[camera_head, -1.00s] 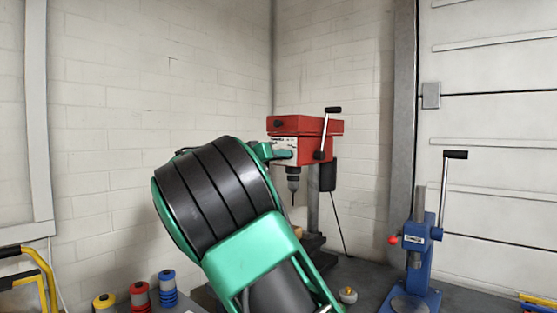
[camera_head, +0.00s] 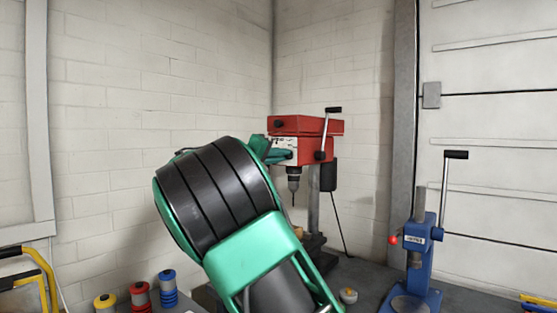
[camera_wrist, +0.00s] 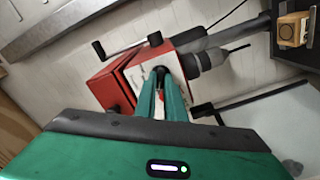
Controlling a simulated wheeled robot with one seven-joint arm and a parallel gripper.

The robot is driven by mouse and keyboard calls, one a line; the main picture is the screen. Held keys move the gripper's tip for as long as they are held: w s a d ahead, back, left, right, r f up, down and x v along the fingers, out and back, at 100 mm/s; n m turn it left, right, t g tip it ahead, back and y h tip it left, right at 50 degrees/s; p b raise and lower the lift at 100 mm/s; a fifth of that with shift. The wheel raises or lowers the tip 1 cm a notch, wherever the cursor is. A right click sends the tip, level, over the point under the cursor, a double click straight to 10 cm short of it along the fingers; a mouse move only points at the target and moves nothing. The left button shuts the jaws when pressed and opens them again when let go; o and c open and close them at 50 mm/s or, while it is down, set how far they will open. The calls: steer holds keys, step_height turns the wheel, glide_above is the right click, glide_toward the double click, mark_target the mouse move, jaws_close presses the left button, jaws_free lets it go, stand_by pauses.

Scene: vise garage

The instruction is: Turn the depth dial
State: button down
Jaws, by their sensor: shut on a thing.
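The red drill press (camera_head: 308,126) stands at the back corner, with a pale front panel and a chuck (camera_head: 293,178) below. My gripper (camera_head: 288,157) reaches its front panel from the left. In the wrist view the press's red body (camera_wrist: 118,82) lies turned on its side. There the green fingers of my gripper (camera_wrist: 161,84) are closed on the small dark depth dial (camera_wrist: 159,71) on the panel. The fingers hide most of the dial and any marks around it. In the head view the dial is hidden by my gripper.
A crank lever (camera_head: 328,125) sticks out at the press's right. A blue arbor press (camera_head: 418,245) stands at right on the dark bench. Several coloured spools (camera_head: 140,296) stand at lower left. In the wrist view a wooden block (camera_wrist: 290,30) sits below the drill bit (camera_wrist: 240,47).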

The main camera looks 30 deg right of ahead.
steer(key=shift+w+a+f, duration=0.1)
steer(key=shift+w+a, duration=0.15)
steer(key=shift+a, duration=0.1)
steer(key=c, duration=2.1)
jaws_free()
steer(key=shift+d, duration=0.1)
steer(key=shift+s+d, duration=0.1)
steer(key=v, duration=1)
steer(key=shift+a, duration=0.4)
